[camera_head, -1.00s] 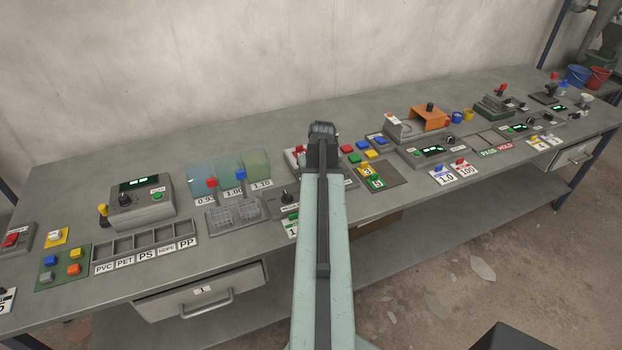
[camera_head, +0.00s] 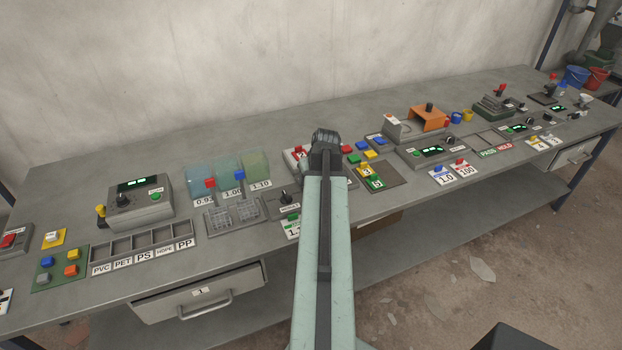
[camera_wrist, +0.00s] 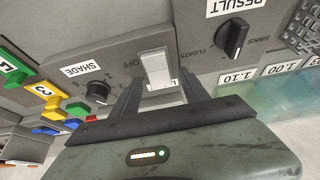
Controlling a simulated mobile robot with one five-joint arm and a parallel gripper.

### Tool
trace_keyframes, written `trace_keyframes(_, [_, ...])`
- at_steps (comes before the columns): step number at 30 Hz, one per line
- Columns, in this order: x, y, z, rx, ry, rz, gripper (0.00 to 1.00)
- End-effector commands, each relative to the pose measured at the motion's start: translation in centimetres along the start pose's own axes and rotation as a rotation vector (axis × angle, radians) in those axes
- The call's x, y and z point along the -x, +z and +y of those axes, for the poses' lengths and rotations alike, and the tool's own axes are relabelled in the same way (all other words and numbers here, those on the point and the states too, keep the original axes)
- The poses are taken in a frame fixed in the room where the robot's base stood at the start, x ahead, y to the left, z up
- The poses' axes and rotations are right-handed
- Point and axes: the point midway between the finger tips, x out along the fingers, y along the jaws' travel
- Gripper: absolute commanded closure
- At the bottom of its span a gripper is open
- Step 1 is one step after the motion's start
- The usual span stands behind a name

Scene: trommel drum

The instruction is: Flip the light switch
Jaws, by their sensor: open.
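A pale light switch (camera_wrist: 155,68) sits on a grey panel in the wrist view. The lettering "OFF" shows beside it, and another mark is partly covered. My gripper (camera_wrist: 160,84) is open, with one dark finger on each side of the switch's near end. I cannot tell whether either finger touches it. In the head view my gripper (camera_head: 325,148) is over the middle of the bench, and the arm's end hides the switch there.
The wrist view shows a SHADE knob (camera_wrist: 97,93) left of the switch and a floats/sinks knob (camera_wrist: 232,38) to the right. Colored blocks (camera_head: 363,160) lie right of my arm on the crowded bench (camera_head: 110,150). Clear tanks (camera_head: 230,172) stand to its left.

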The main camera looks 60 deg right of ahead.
Motion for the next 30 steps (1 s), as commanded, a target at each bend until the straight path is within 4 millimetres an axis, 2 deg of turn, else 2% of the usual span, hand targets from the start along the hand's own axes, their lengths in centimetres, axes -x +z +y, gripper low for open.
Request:
trace_keyframes(9, [5.7,-0.3,-0.1,-0.001,0.000,0.000,0.47])
trace_keyframes(13, [7.5,-0.2,-0.1,0.001,-0.001,0.000,0.47])
trace_keyframes(30, [7.5,0.0,-0.1,0.001,-0.001,0.000,0.47])
